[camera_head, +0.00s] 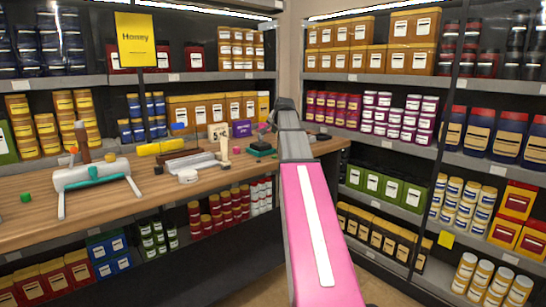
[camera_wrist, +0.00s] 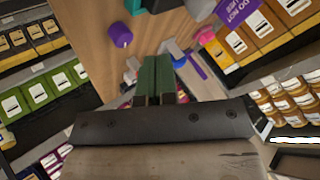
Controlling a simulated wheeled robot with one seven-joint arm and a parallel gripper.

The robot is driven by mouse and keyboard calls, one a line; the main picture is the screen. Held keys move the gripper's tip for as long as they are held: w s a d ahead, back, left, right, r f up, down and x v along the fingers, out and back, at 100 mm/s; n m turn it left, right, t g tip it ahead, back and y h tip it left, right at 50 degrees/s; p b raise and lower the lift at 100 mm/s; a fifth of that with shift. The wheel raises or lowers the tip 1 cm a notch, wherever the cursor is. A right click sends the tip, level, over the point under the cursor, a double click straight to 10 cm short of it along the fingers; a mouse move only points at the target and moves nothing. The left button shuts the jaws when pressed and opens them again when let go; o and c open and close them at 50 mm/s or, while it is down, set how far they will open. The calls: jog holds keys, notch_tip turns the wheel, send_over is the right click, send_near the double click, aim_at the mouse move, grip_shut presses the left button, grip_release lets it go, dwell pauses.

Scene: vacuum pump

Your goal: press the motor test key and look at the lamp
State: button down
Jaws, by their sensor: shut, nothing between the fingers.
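My gripper (camera_wrist: 157,62) shows in the wrist view, its two green fingers side by side and shut, with nothing between them. It points over the wooden counter, near a purple knob (camera_wrist: 121,35) to its left and a pink piece (camera_wrist: 206,35) to its right. In the head view my arm reaches to the counter's right part and hides what lies behind it; the fingertips are not clear there. I cannot make out a motor test key or a lamp for certain in either view. Whether the fingertips touch anything is unclear.
The wooden counter (camera_head: 98,210) bears a white legged device (camera_head: 92,174), a yellow cylinder (camera_head: 163,146), a white round piece (camera_head: 188,177) and a dark green block (camera_head: 262,151). A purple sign (camera_head: 241,129) stands behind. Loaded shelves line both walls.

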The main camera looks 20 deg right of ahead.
aim_at(274, 157)
jog(key=shift+f, duration=0.1)
jog(key=shift+f, duration=4.35)
jog(key=shift+f, duration=0.15)
jog(key=shift+f, duration=0.25)
jog(key=shift+f, duration=0.35)
jog(key=shift+r, duration=0.8)
jog(key=shift+r, duration=0.1)
